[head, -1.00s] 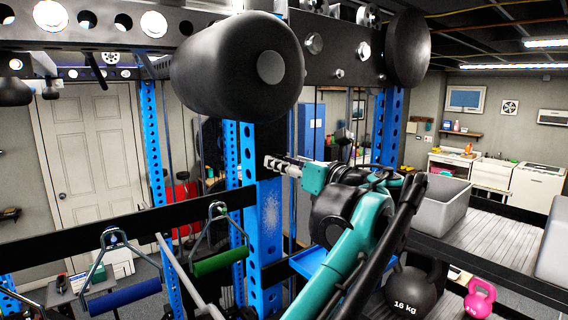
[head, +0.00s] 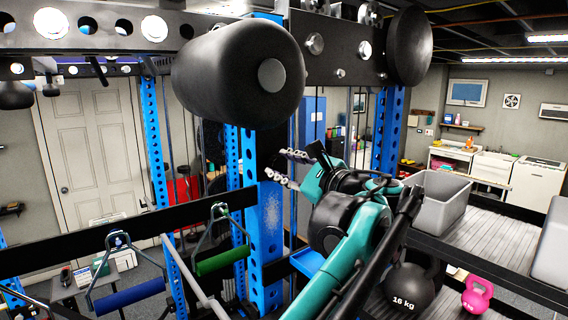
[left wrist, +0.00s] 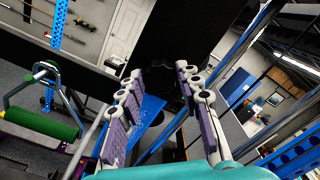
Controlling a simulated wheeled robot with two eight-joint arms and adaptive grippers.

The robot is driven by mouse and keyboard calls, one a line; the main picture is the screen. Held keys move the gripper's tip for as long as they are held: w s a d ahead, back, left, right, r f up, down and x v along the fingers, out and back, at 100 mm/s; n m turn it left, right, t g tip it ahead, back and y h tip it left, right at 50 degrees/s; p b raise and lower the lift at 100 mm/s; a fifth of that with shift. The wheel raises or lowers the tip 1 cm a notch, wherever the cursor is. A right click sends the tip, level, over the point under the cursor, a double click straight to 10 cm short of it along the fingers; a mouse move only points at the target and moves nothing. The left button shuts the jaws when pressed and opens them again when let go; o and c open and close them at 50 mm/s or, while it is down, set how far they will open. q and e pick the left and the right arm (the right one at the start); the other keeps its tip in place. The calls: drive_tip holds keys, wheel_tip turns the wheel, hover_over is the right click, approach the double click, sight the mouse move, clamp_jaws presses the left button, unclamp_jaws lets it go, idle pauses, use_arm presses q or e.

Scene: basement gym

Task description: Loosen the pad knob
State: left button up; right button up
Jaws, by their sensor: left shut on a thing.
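My left gripper (head: 275,163) is at the blue upright, below the large black foam roller (head: 238,70). Its two fingers are set apart around something dark, one above the other in the head view. In the left wrist view the gripper (left wrist: 158,70) has its fingertips on either side of a black part (left wrist: 160,76), which I take to be the pad knob. The knob's outline is lost against the dark surface behind it. My right gripper is in neither view.
The blue upright (head: 269,245) stands just left of the gripper. A green handle (head: 221,261) and a blue handle (head: 130,295) hang at the lower left. A grey bin (head: 440,198), a black kettlebell (head: 409,289) and a pink kettlebell (head: 477,294) are at the right.

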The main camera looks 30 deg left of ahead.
use_arm(q)
drive_tip(key=n, duration=0.6)
drive_tip(key=shift+f+p, duration=0.1)
drive_tip(key=shift+p, duration=0.3)
drive_tip(key=n, duration=0.6)
drive_tip(key=shift+f+n+p, duration=0.1)
drive_tip(key=shift+n+p, duration=0.2)
drive_tip(key=shift+n, duration=0.1)
drive_tip(key=n, duration=0.6)
drive_tip(key=shift+f, duration=0.15)
drive_tip(key=n, duration=0.5)
drive_tip(key=shift+n+p, duration=0.3)
drive_tip(key=shift+n, duration=0.1)
drive_tip(key=shift+f, duration=0.1)
drive_tip(key=o, duration=1.2)
drive_tip(key=shift+w, duration=0.1)
drive_tip(key=shift+c, duration=0.2)
drive_tip(key=v, duration=1.2)
